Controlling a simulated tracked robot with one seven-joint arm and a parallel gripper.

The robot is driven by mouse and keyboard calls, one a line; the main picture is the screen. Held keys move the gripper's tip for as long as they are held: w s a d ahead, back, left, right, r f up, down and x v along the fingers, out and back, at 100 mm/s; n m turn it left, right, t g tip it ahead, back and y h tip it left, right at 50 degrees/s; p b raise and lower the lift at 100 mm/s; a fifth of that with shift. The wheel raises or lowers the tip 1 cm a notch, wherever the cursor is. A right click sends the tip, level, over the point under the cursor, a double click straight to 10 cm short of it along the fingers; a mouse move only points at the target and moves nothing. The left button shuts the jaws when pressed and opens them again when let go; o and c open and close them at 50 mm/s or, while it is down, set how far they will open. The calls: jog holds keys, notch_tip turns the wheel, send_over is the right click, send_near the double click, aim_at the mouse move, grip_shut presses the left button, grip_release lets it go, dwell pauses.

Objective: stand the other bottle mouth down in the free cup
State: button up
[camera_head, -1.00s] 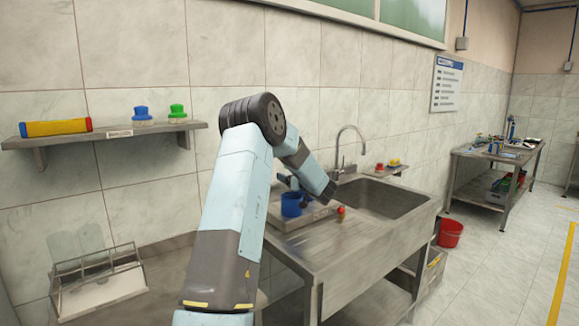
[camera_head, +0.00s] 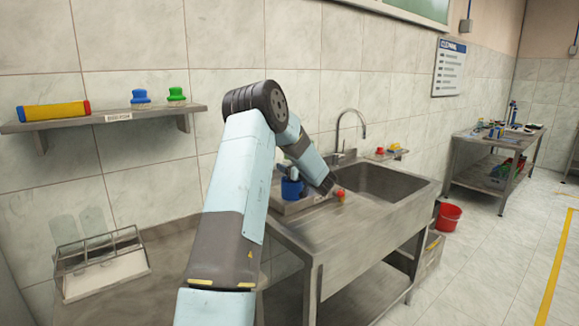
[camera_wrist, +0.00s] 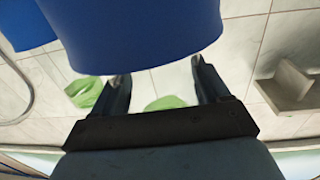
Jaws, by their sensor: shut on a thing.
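My gripper (camera_wrist: 161,80) shows in the wrist view with a dark finger on each side. A large blue rounded body (camera_wrist: 130,30), which I take for the bottle, fills the top of that view over the fingertips; the gripper is shut on it. Its mouth does not show there. Another blue thing (camera_wrist: 28,24) is cut off at the top left corner. In the head view a blue thing (camera_head: 291,189), cup or bottle, is beside my forearm at the counter left of the sink. My gripper is not clear there, and no cup's inside shows.
The sink basin (camera_head: 375,192) and tap (camera_head: 340,135) lie right of my forearm. A wall shelf (camera_head: 160,112) holds blue and green capped items. A rack (camera_head: 100,262) stands on the left bench.

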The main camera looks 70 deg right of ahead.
jog(key=o, duration=1)
jog(key=v, duration=1.4)
jog(key=shift+d+f, duration=0.1)
